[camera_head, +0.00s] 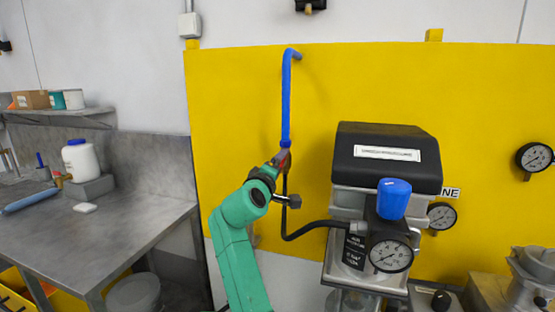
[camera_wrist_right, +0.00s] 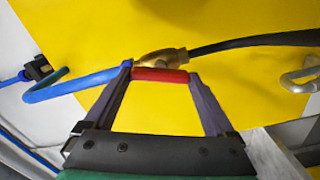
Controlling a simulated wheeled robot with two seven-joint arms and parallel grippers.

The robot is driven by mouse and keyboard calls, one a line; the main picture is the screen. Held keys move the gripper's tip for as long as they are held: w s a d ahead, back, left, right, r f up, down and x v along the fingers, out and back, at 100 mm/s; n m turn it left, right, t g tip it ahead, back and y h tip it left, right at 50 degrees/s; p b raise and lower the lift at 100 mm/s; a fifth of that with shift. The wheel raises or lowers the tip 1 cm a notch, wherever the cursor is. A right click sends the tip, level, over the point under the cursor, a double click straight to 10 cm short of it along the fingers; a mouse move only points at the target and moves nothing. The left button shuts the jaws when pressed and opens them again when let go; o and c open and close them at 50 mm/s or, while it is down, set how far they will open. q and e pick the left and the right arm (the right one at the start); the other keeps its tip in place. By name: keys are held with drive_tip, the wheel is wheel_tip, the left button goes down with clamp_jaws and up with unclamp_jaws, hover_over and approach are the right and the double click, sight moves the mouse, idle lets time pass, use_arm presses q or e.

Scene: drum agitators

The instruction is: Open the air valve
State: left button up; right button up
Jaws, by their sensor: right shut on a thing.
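The air valve shows in the right wrist view as a brass body (camera_wrist_right: 160,59) with a red handle (camera_wrist_right: 160,75). A blue air pipe (camera_wrist_right: 70,88) joins it on the left and a black hose (camera_wrist_right: 255,40) on the right. My right gripper (camera_wrist_right: 159,72) is shut on the red handle, one finger at each end. In the head view, the right gripper (camera_head: 281,158) is at the bottom of the vertical blue pipe (camera_head: 286,100), in front of the yellow panel. The valve is mostly hidden there, with only a little red showing. My left gripper is not in view.
A machine with a black cover (camera_head: 388,150), a blue knob (camera_head: 394,198) and a gauge (camera_head: 391,256) stands right of my arm. The black hose (camera_head: 308,232) runs to it. A metal bench (camera_head: 90,235) is at left. The yellow panel (camera_head: 235,110) is behind.

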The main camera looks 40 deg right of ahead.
drive_tip(key=shift+d+r+n+p, duration=0.1)
drive_tip(key=shift+r+n+p, duration=0.1)
drive_tip(key=shift+n+p, duration=1.65)
drive_tip(key=shift+n, duration=0.35)
drive_tip(key=o, duration=1.1)
drive_tip(key=shift+c, duration=0.2)
drive_tip(key=shift+d+f, duration=0.15)
drive_tip(key=b+v, duration=0.6)
drive_tip(key=v, duration=0.8)
drive_tip(key=shift+a, duration=0.2)
drive_tip(key=shift+s, duration=0.1)
